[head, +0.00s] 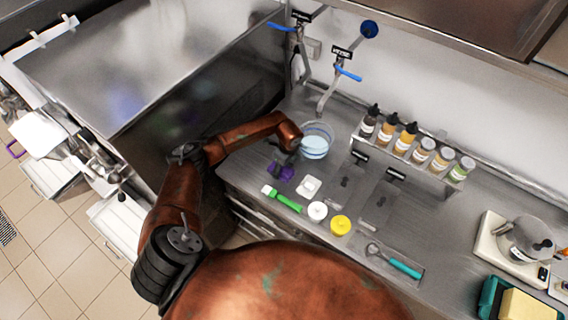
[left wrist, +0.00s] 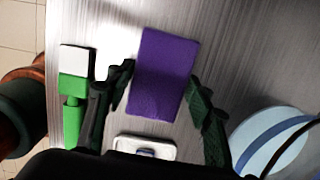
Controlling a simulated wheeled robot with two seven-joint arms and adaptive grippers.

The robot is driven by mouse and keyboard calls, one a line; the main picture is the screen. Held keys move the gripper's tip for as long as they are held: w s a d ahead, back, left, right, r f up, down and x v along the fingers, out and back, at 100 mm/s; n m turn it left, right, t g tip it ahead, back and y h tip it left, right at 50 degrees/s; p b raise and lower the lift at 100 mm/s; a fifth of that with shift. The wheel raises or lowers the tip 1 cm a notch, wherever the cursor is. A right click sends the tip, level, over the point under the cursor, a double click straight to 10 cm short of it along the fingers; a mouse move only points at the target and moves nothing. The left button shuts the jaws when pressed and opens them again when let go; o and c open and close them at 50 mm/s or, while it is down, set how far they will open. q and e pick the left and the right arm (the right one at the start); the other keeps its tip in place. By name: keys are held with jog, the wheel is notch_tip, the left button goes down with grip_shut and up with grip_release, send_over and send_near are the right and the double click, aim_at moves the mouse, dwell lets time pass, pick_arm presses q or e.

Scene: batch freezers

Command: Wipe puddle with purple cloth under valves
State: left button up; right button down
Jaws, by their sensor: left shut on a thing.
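The purple cloth (head: 286,174) is at the front left of the steel counter. In the left wrist view the purple cloth (left wrist: 165,70) is a flat rectangle between the two dark fingers of my left gripper (left wrist: 163,85). In the head view my left gripper (head: 284,163) reaches down over the cloth, shut on it. Two valves with blue handles, the left valve (head: 282,27) and the right valve (head: 348,73), stand on pipes at the back wall. I cannot make out a puddle clearly. My right gripper is not in view.
A green-handled brush (head: 285,201), a small white dish (head: 308,187), a white lid (head: 317,211) and a yellow lid (head: 340,225) lie nearby. A rack of bottles (head: 410,160) stands behind.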

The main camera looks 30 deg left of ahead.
aim_at(275, 180)
pick_arm(q)
jog(key=shift+s+a+f+p, duration=0.1)
jog(key=shift+s+p, duration=1.1)
jog(key=shift+s, duration=0.55)
jog(key=shift+s+f, duration=0.2)
jog(key=shift+s, duration=0.15)
jog(key=shift+w+r+p, duration=0.15)
jog(key=shift+r+p, duration=2.05)
jog(key=shift+r, duration=0.9)
jog(key=shift+r, duration=0.1)
notch_tip(275, 180, up, 3)
jog(key=shift+f+p, duration=0.1)
jog(key=shift+p, duration=0.95)
